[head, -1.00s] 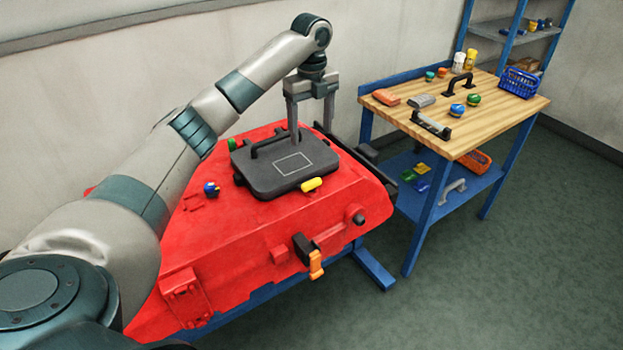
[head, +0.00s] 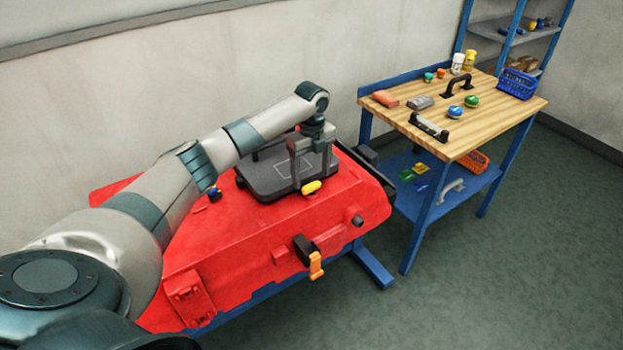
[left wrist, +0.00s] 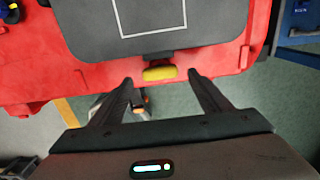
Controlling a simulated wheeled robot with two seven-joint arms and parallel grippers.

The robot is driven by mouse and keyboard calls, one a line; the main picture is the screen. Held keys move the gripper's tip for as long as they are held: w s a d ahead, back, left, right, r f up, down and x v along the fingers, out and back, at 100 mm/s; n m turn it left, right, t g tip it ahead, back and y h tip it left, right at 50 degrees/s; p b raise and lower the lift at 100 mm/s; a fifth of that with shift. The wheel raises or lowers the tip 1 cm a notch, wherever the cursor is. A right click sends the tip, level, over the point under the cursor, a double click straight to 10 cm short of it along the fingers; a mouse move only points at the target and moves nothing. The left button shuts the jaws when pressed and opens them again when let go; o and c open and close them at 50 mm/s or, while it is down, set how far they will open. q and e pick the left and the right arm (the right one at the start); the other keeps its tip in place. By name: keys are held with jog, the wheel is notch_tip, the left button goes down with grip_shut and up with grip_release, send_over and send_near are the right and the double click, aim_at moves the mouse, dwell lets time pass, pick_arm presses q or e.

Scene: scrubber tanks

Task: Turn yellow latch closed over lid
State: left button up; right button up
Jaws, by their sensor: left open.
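The yellow latch (head: 312,187) sits at the front edge of the dark grey lid (head: 262,185) on the red scrubber tank (head: 240,235). In the left wrist view the latch (left wrist: 159,73) lies crosswise, along the lid's edge, just beyond and between my fingertips. A dark piece joins it at the lid edge; whether it overlaps the lid is unclear. My left gripper (head: 312,170) is open and empty, above the lid's front part near the latch. Its two fingers (left wrist: 160,80) are spread on either side of the latch, with no visible contact. My right gripper is not in view.
An orange-tipped black clasp (head: 311,258) hangs on the tank's front side. A blue-and-black knob (head: 214,194) stands left of the lid. A wooden-topped workbench (head: 480,110) with small parts stands at right. Green floor lies open in front.

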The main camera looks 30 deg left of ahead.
aim_at(311, 185)
pick_arm(q)
jog(key=shift+f+p, duration=0.35)
jog(key=shift+f, duration=1.5)
jog(key=c, duration=1.1)
